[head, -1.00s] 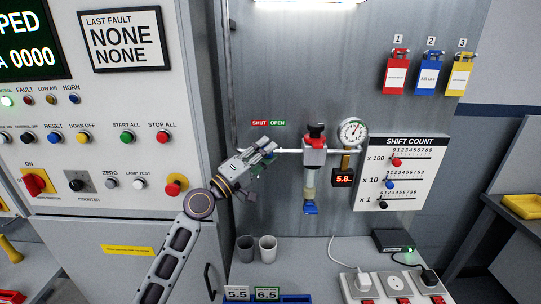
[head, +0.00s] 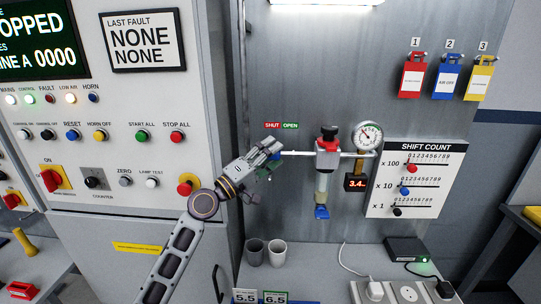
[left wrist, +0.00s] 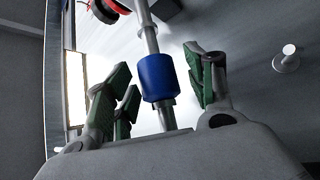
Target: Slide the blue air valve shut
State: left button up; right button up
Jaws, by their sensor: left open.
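The blue air valve is a blue sleeve (left wrist: 156,77) around a thin grey pipe in the left wrist view. In the head view my left gripper mostly hides it. My left gripper (head: 268,155) is open at the left end of the pipe, below the red SHUT label (head: 272,125) and green OPEN label (head: 290,125). In the left wrist view its green-padded fingers (left wrist: 160,88) stand on both sides of the sleeve, with a visible gap at least on the right. My right gripper is not in view.
Right along the pipe are a red and black regulator (head: 327,145), a round gauge (head: 367,136) and a display (head: 356,184) reading 3.4. A control cabinet (head: 140,215) stands close at left. Two grey cups (head: 266,252) stand below on the bench.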

pick_arm(q)
jog(key=shift+s+a, duration=0.15)
jog(key=shift+s, duration=0.05)
jog(key=shift+s+a+f, duration=0.25)
jog(key=shift+s+a, duration=0.05)
jog(key=shift+a, duration=0.05)
jog(key=v, duration=1)
jog(key=shift+s+a, duration=0.2)
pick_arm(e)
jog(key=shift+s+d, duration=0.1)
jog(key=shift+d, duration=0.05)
